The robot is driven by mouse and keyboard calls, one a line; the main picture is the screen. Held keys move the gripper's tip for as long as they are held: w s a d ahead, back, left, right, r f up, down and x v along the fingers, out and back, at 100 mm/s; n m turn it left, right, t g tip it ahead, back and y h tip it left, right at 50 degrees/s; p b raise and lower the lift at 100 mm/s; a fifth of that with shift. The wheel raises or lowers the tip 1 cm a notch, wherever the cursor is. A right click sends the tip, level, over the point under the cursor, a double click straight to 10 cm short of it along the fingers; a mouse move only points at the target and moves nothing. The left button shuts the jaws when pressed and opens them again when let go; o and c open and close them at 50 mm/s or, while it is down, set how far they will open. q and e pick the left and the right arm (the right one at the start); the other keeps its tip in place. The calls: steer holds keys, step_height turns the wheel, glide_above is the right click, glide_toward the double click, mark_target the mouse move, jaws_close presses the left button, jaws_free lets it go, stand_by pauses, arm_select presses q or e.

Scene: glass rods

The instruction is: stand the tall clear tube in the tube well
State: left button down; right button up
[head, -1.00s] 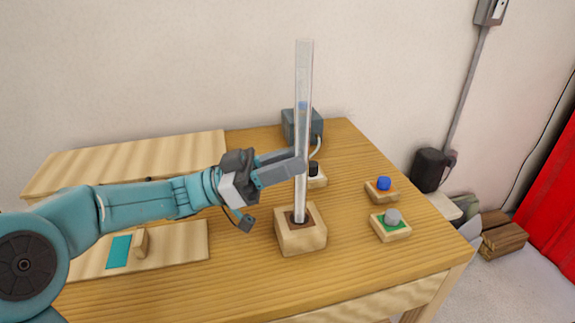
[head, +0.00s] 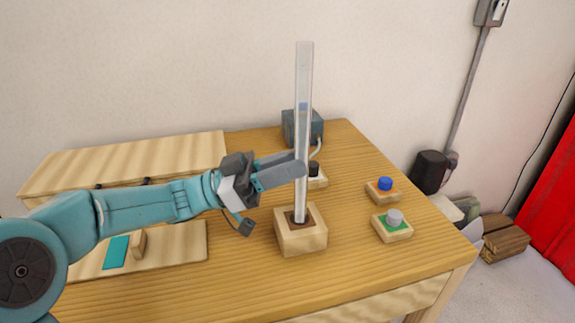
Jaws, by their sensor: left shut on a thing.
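I cannot tell how deep the end sits in the opening. My left gripper (head: 301,168) comes in from the left and is shut on the tube around its middle, above the block. My right gripper does not show.
Behind the tube stands a blue-grey box (head: 289,127) with a cable. To the right are small wooden blocks with a blue knob (head: 385,183) and a grey knob (head: 394,217). A wooden board with a teal patch (head: 116,252) lies at the left. The front right tabletop is clear.

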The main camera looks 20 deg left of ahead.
arm_select(q)
steer(key=shift+f, duration=0.25)
steer(key=c, duration=1.2)
jaws_free()
steer(key=shift+c, duration=0.2)
